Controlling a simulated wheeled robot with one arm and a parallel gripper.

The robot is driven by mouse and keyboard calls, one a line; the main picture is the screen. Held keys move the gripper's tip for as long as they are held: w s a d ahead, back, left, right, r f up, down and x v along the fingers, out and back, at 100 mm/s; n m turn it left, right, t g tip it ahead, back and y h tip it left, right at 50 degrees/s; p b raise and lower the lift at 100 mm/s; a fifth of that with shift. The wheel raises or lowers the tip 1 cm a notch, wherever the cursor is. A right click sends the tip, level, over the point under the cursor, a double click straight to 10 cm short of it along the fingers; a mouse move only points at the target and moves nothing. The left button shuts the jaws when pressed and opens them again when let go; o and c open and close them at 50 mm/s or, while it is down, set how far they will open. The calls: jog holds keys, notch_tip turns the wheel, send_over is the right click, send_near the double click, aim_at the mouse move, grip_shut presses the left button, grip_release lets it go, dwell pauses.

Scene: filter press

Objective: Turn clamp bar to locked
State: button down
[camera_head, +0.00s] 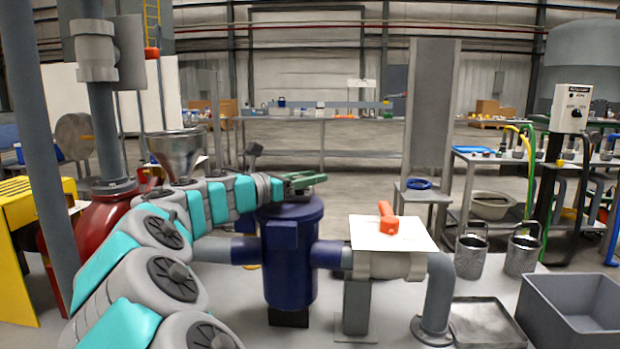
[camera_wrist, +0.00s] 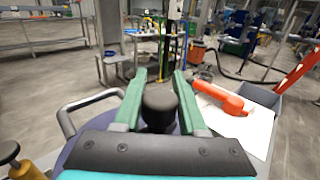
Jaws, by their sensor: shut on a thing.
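The dark blue filter vessel (camera_head: 290,255) stands upright on the bench, with pipes on both sides. My gripper (camera_head: 305,180) is over its lid, with its green fingers pointing right. In the wrist view my gripper (camera_wrist: 160,85) has its fingers on either side of a black round knob (camera_wrist: 160,103) and is shut on it. The knob appears to be the grip of the clamp bar; the rest of the bar is hidden under my gripper. A grey curved handle (camera_wrist: 88,106) shows left of the fingers. I cannot tell the bar's angle.
An orange-red handle (camera_head: 388,218) lies on a white sheet (camera_head: 365,235) right of the vessel. A red vessel (camera_head: 100,225) and steel funnel (camera_head: 176,150) stand left. Metal buckets (camera_head: 470,256) and a grey bin (camera_head: 575,310) are at right.

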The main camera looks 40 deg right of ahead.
jog(key=shift+c, duration=2.3)
grip_release()
jog(key=shift+w+a, duration=0.15)
jog(key=shift+a, duration=1.85)
jog(key=shift+w+a, duration=0.1)
jog(key=shift+a, duration=1.85)
